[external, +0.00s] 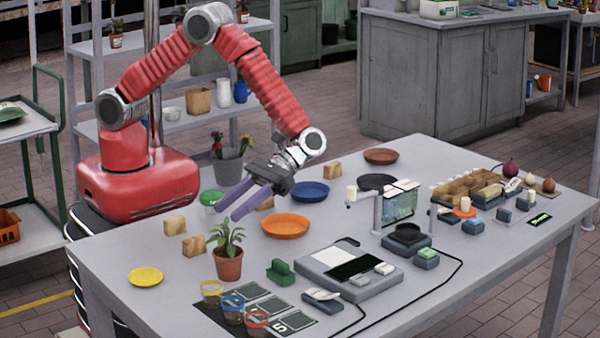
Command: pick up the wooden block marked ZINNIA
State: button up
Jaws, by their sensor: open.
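Several small wooden blocks stand on the grey table (120,262). Two are at the left, a farther block (174,226) and a nearer block (194,246). Another block (265,204) is partly hidden behind my gripper, and one more block (332,170) stands farther back. No lettering can be read on any of them, so I cannot tell which is marked ZINNIA. My gripper (227,213) is open and empty, its two purple fingers apart and pointing down to the left, above the table near the potted plant.
A potted plant (229,262) stands below my fingertips. An orange plate (285,226), a blue plate (310,191) and a yellow plate (145,277) lie around. A grey bucket (229,167) with flowers stands behind. A scale-like device (350,270) and jars (233,309) are in front.

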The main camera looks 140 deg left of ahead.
aim_at(195, 237)
jog(key=x, duration=0.7)
jog(key=shift+d+f, duration=0.1)
jog(key=shift+d, duration=0.25)
jog(key=shift+x, duration=2.65)
grip_shut()
